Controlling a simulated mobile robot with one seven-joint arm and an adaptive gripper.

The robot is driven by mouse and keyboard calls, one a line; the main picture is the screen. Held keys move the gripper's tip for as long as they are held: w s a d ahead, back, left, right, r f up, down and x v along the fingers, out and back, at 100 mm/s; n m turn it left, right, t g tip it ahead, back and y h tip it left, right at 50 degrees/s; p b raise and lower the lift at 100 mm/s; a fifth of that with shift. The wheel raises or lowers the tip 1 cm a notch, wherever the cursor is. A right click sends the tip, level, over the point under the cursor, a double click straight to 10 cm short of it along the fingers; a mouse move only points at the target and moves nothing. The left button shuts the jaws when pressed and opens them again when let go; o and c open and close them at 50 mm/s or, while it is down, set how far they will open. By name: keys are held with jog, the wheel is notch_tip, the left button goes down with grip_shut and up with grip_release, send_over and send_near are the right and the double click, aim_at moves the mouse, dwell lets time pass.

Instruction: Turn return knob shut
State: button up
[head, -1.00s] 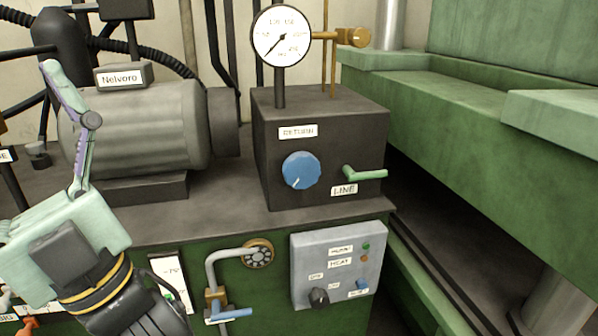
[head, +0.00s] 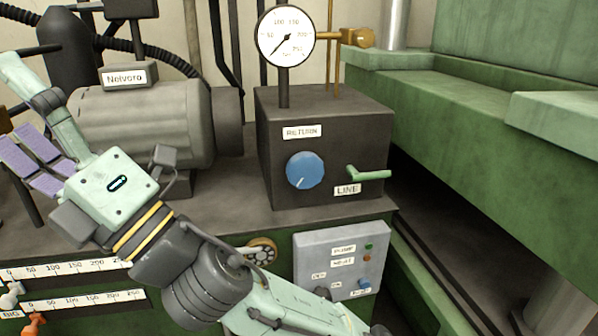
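The blue return knob (head: 305,170) is on the front of the dark block (head: 325,118), under the RETURN label (head: 301,132). Its white mark points down and slightly left. My gripper (head: 18,112) is at the far left, well away from the knob. Its pale green finger and purple pads are spread apart, with nothing seen between them. A green LINE lever (head: 370,175) sticks out to the right of the knob. The pressure gauge (head: 286,36) stands above the block.
A grey motor (head: 150,120) stands behind my gripper. Below the block is a grey switch panel (head: 343,262); my arm crosses in front of the cabinet beside it. A large green press frame (head: 480,130) fills the right. The space directly before the knob is clear.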

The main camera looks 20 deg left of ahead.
jog(key=w+a+f+n+t+h, duration=0.1)
jog(key=w+f+t+h, duration=0.3)
jog(key=w+f+t, duration=0.55)
jog(key=t+h, duration=1.1)
jog(key=h, duration=0.2)
send_near(307, 175)
jog(key=p+x, duration=0.2)
jog(key=x, duration=0.9)
jog(key=shift+a+p, duration=0.1)
jog(key=shift+p, duration=0.2)
jog(key=shift+c, duration=0.5)
jog(key=c, duration=1.1)
